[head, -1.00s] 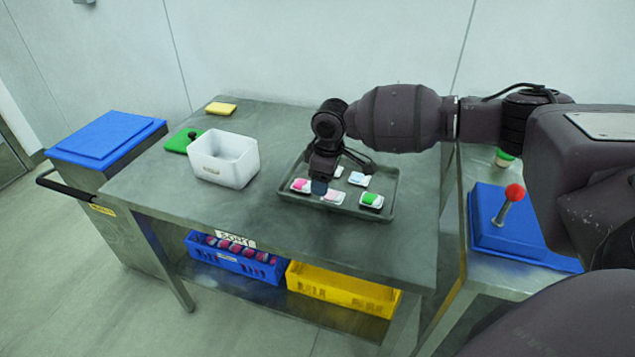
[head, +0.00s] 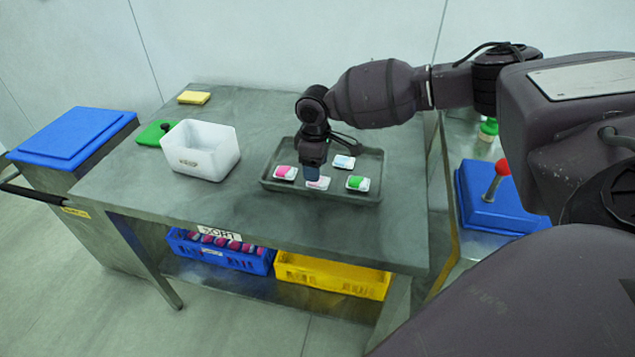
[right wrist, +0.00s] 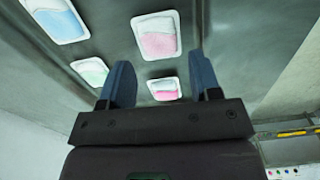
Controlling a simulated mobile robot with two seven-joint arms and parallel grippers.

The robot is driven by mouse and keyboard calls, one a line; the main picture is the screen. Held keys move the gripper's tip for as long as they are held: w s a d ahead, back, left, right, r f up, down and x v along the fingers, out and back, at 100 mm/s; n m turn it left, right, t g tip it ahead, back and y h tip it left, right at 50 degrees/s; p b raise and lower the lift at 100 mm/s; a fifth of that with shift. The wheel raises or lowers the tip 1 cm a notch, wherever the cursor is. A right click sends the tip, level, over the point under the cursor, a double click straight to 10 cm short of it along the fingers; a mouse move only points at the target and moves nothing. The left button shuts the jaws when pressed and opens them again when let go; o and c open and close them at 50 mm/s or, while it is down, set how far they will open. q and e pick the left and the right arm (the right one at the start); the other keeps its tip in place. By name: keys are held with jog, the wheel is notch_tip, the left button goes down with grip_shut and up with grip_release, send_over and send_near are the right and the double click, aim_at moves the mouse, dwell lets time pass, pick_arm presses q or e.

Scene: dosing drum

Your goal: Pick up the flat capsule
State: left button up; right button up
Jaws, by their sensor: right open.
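Several small capsules in white trays lie on a grey tray (head: 372,199): a bright pink one (head: 285,173), a pale pink one (head: 318,184), a green one (head: 357,183) and a pale blue one (head: 344,162). I cannot tell from their looks which is the flat one. My right gripper (head: 312,175) points down just over the pale pink capsule and partly covers it. In the right wrist view its two fingers (right wrist: 161,72) stand apart and nothing is held. The pale pink capsule (right wrist: 157,36) shows beyond the fingertips. My left gripper is out of view.
A white bin (head: 200,152) stands left of the tray, with a green item (head: 152,134) and a yellow block (head: 194,97) behind it. A blue crate (head: 222,256) and a yellow crate (head: 330,278) sit below. A blue box with a red-knobbed lever (head: 503,167) stands right.

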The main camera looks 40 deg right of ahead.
notch_tip(320, 180, down, 3)
jog(key=shift+f+b, duration=0.1)
jog(key=shift+b, duration=0.2)
jog(key=shift+w+f, duration=0.1)
jog(key=shift+f, duration=0.2)
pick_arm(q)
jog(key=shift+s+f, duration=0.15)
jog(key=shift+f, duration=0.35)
pick_arm(e)
jog(key=c, duration=0.7)
jog(key=shift+r, duration=0.15)
pick_arm(q)
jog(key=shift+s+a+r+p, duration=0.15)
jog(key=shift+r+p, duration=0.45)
jog(key=shift+p, duration=0.3)
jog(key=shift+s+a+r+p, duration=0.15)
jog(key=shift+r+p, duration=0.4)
jog(key=shift+p, duration=0.3)
pick_arm(e)
jog(key=shift+r, duration=9.9)
